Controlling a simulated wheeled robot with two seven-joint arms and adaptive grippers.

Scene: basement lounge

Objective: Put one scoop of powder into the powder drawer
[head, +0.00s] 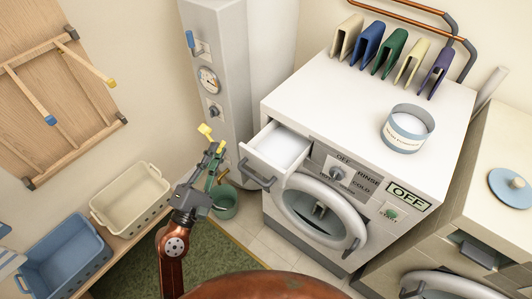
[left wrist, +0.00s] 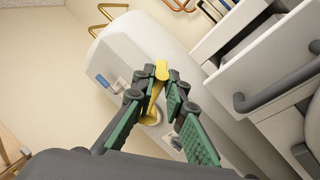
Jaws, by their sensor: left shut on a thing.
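The yellow scoop (head: 205,130) is in my left gripper (head: 214,158), which is shut on its handle. In the left wrist view the scoop (left wrist: 155,98) sits between the green finger pads of the left gripper (left wrist: 166,88). I cannot tell whether the scoop holds powder. The powder drawer (head: 262,171) of the white washing machine (head: 310,90) is pulled out, just right of my left gripper and apart from it. Its inside looks white; its contents are unclear. The drawer (left wrist: 285,75) also shows in the left wrist view. The round powder tub (head: 405,145) stands open on the machine top.
A grey boiler-like cabinet (head: 225,80) with a gauge stands behind my left gripper. Several coloured clips (head: 390,52) stand at the machine's back edge. A second machine (head: 490,220) is at right. Blue (head: 55,275) and cream (head: 125,215) baskets are at left. A green bucket (head: 225,208) is on the floor.

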